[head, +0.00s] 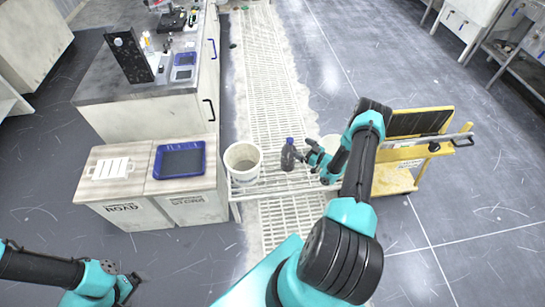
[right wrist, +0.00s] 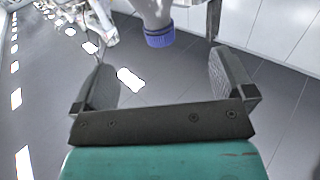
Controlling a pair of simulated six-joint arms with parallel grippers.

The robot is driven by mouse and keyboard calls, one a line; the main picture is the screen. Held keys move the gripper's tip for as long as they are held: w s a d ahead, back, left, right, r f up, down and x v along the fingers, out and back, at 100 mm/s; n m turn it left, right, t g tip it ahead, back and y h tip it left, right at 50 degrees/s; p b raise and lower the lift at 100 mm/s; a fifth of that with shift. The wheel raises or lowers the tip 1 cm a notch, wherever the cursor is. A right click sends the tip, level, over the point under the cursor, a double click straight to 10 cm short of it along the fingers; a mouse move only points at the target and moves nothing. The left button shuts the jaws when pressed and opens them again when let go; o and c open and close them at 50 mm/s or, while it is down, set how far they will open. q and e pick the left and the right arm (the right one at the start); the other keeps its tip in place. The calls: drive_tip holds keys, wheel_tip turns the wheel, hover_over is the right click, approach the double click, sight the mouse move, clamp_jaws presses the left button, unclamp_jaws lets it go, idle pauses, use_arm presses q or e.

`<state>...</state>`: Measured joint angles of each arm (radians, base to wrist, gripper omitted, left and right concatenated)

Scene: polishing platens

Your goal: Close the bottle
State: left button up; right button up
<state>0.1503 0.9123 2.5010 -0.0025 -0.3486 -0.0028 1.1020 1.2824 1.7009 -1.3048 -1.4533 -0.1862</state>
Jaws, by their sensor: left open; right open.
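A dark bottle (head: 287,158) with a purple-blue cap (head: 289,141) stands upright on the slatted rack. My right gripper (head: 305,153) is just to the right of the bottle, open, with its fingers pointing towards it. In the right wrist view, the blue cap (right wrist: 160,37) and part of the pale bottle body (right wrist: 152,12) show upside down at the top, beyond the open fingers (right wrist: 160,75). Nothing is between the fingers. I cannot tell how tightly the cap sits. My left gripper (head: 130,286) is open and empty at the lower left, far from the bottle.
A white bucket (head: 242,162) stands left of the bottle on the slatted rack (head: 280,184). A pale round container (head: 331,143) is partly hidden behind my right arm. A yellow cart (head: 395,180) stands to the right. A blue tray (head: 180,160) lies on the left cabinet.

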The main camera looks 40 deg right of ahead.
sight(290, 151)
drive_tip(key=shift+f, duration=0.1)
idle(0.3)
wheel_tip(290, 151, down, 8)
drive_tip(key=w, duration=0.1)
idle(0.5)
drive_tip(key=shift+w+a, duration=0.1)
drive_tip(key=shift+w, duration=0.05)
drive_tip(key=shift+x, duration=3.05)
